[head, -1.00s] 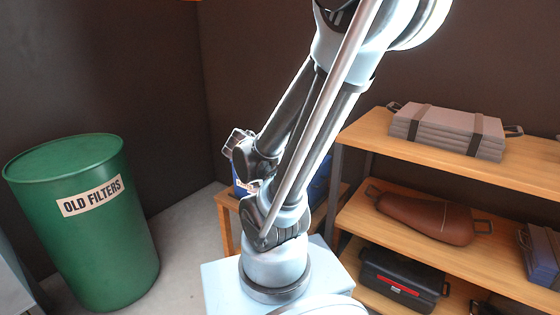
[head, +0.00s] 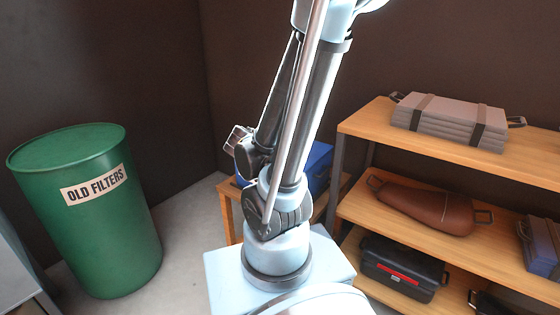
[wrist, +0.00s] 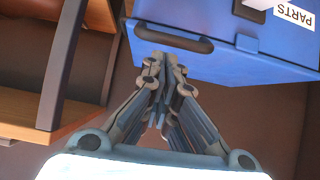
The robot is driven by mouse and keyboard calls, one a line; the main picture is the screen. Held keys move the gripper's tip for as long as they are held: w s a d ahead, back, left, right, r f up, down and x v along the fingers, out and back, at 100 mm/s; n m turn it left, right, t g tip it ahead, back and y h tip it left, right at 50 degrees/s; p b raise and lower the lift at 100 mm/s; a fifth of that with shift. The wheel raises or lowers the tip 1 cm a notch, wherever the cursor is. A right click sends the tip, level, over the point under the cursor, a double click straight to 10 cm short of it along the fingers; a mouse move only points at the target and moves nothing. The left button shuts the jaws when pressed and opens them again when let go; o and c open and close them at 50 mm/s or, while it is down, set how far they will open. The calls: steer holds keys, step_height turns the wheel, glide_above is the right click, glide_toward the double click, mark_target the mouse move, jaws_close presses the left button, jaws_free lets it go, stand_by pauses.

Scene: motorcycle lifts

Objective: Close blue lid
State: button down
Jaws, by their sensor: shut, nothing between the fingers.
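A blue box (head: 319,160) stands on a small wooden table behind my arm in the head view, which hides much of it. In the wrist view its blue surface (wrist: 235,62) fills the upper right, with a white label reading PARTS (wrist: 294,14), a dark handle (wrist: 174,38) and a dark latch. I cannot tell the lid from the body, nor how far the lid is open. My gripper (wrist: 166,60) is shut and empty, its fingertips close to the handle; whether they touch is unclear. In the head view the fingertips are hidden.
A wooden shelf unit (head: 445,150) with grey, brown and black cases stands at right; its post (wrist: 72,60) is left of my gripper in the wrist view. A green OLD FILTERS drum (head: 105,235) stands at left. The small table (head: 229,208) is close to the walls.

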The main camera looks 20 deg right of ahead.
steer(key=shift+s+a+r, duration=0.1)
steer(key=shift+a, duration=0.05)
steer(key=v, duration=1.1)
stand_by(0.9)
steer(key=s+a+f+n+g+y, duration=0.4)
steer(key=f+n+y, duration=0.3)
steer(key=n, duration=0.4)
steer(key=shift+s+f+y, duration=0.15)
steer(key=shift+s+y, duration=0.65)
steer(key=shift+y, duration=0.1)
steer(key=shift+a, duration=0.1)
